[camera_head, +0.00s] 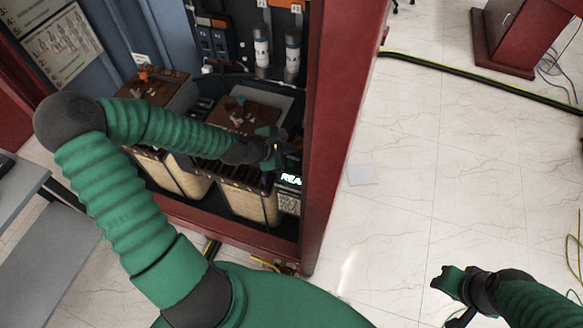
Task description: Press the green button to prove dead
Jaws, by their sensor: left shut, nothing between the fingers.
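My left gripper (279,150) is inside the red cabinet, at the end of the green arm that comes in from the left. It is shut and holds nothing. Just below it is a small dark device with a lit green display (291,180) whose visible letters begin "REA"; its right part is hidden by the cabinet's edge. I cannot make out a green button; the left gripper may cover it. I cannot tell whether the gripper touches the device. My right gripper (455,284) is at the lower right over the floor, away from the cabinet; its finger gap is unclear.
The cabinet's red right post (338,130) stands close beside the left gripper. Brown-topped transformer units (247,200) stand under the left arm. White cylindrical fuses (292,52) hang above. A grey table (48,245) is at the left.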

